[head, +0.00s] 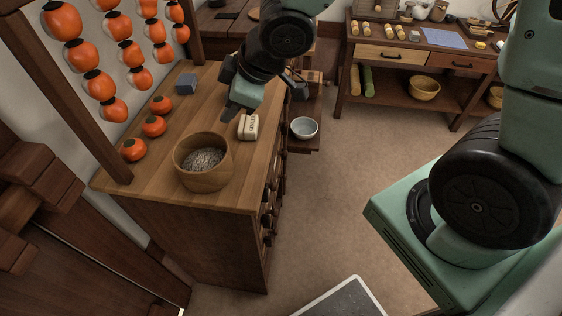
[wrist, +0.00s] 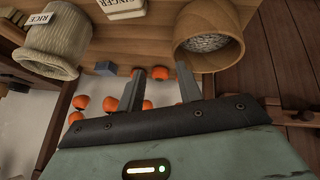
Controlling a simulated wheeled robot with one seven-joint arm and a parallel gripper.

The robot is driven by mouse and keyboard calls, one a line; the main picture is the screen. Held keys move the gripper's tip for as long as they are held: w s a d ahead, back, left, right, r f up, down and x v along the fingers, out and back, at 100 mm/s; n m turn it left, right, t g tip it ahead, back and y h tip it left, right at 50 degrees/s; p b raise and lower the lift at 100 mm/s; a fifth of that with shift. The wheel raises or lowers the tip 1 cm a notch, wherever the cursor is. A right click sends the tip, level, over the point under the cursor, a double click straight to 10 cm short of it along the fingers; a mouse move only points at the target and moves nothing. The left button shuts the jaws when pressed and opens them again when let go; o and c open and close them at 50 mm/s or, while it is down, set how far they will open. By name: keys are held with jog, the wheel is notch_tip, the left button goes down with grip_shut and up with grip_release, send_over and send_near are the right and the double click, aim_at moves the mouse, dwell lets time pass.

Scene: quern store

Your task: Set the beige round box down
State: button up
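The beige round box (wrist: 58,42), a wide ribbed container labelled RICE, shows at the upper left of the wrist view. It appears to stand on the wooden counter (head: 225,198), though its base is partly out of clear sight. I cannot make it out in the head view, where my arm covers part of the counter. My gripper (wrist: 161,68) is open, its two fingers apart with nothing between them. The box lies to the left of the fingers, apart from them. In the head view my gripper (head: 240,104) hangs over the counter.
A wooden bowl of grain (head: 188,173) stands at the counter's near end. A small cream GINGER box (head: 248,127), a grey block (head: 186,83) and several orange persimmons (head: 153,126) are on the counter too. More persimmons hang in strings by the wall. A pale bowl (head: 304,128) sits right of the counter.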

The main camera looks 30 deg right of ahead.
jog(key=s+r+m+g+h, duration=0.3)
jog(key=s+m+g, duration=0.1)
jog(key=s, duration=1.6)
jog(key=shift+s+a+g, duration=0.2)
jog(key=shift+a+g, duration=0.05)
jog(key=shift+g, duration=0.45)
